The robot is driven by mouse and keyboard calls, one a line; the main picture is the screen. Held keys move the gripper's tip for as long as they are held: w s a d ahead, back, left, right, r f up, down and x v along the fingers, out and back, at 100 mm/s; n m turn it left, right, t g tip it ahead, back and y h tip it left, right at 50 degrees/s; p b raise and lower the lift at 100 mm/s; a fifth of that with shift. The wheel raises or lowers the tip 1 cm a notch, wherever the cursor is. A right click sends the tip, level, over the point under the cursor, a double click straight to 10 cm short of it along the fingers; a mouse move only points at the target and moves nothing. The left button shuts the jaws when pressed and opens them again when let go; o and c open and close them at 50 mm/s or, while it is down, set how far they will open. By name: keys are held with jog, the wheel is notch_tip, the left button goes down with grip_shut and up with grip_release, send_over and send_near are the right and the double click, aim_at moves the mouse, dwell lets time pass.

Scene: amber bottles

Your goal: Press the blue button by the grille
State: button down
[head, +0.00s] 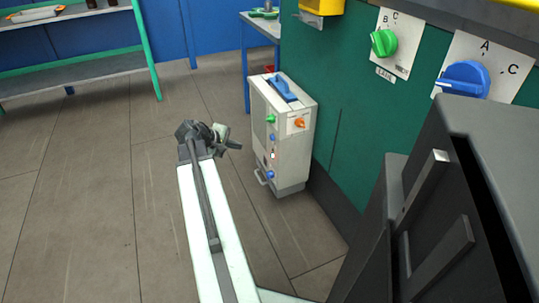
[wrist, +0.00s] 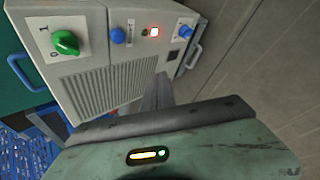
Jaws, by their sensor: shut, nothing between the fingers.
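The pale grey box (head: 290,150) stands on the floor right of my gripper (head: 234,144) in the head view. A second blue control (wrist: 186,31) is on a white plate further right. The blue button also shows small in the head view (head: 272,138). My gripper's dark fingers (wrist: 158,88) are shut and empty, apart from the button; the exact gap is unclear.
The box also carries an orange knob (head: 299,122) and a blue top handle (head: 282,88). A green wall panel (head: 345,110) with green and blue (head: 465,79) dials stands behind. A shelf (head: 75,75) is at the far left. The floor left of my arm is clear.

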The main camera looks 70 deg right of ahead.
aim_at(272, 138)
jog(key=shift+s+d+f, duration=0.15)
jog(key=shift+s+d, duration=0.15)
jog(key=shift+s, duration=0.2)
jog(key=s+d, duration=0.5)
jog(key=s, duration=0.1)
jog(key=shift+s+d, duration=0.3)
jog(key=shift+s, duration=0.1)
jog(key=shift+s, duration=0.1)
dwell(1.7)
jog(key=shift+s+d, duration=0.2)
jog(key=shift+d, duration=0.05)
